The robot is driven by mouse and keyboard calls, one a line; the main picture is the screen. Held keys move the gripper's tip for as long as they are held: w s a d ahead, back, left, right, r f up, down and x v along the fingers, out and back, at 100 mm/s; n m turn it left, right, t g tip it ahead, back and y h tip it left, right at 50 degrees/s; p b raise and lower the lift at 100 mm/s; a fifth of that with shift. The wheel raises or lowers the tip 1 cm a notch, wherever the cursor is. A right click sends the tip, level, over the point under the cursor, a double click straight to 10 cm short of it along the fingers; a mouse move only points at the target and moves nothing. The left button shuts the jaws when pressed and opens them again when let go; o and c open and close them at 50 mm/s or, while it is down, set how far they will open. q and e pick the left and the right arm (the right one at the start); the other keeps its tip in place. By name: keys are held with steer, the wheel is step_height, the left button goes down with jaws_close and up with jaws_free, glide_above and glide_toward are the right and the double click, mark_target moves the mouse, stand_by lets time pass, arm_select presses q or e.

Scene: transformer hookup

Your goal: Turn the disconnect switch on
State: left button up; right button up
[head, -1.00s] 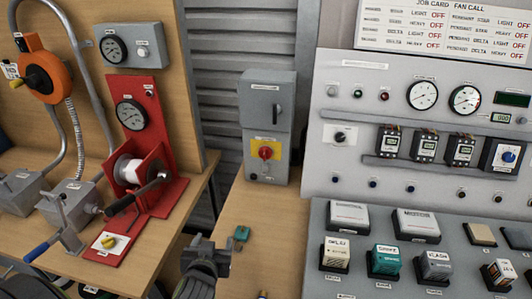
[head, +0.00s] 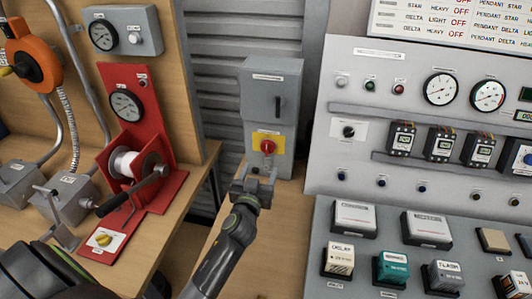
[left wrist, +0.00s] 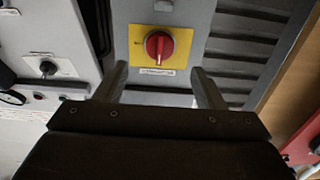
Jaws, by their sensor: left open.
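The disconnect switch is a grey box (head: 272,92) against the slatted wall, with a red rotary knob (head: 267,146) on a yellow plate (head: 277,137) low on its front. In the left wrist view the red knob (left wrist: 159,45) shows ahead, centred between my fingers, its white mark pointing upright. My left gripper (head: 254,177) is open and empty, just in front of and below the knob, apart from it. In the left wrist view its two fingers (left wrist: 158,88) stand spread below the yellow plate (left wrist: 138,37). My right gripper is not in view.
A red winch stand (head: 163,188) with a crank is on the left bench. The grey instrument panel (head: 352,80) with gauges and timers stands right, above a sloped tray of labelled blocks (head: 312,270). Bare wooden bench top (head: 283,235) lies below the switch box.

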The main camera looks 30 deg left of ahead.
mark_target(266, 152)
arm_select(q)
steer(key=x, duration=0.9)
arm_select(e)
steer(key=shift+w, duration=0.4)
arm_select(q)
steer(key=c, duration=0.9)
steer(key=shift+c, duration=0.2)
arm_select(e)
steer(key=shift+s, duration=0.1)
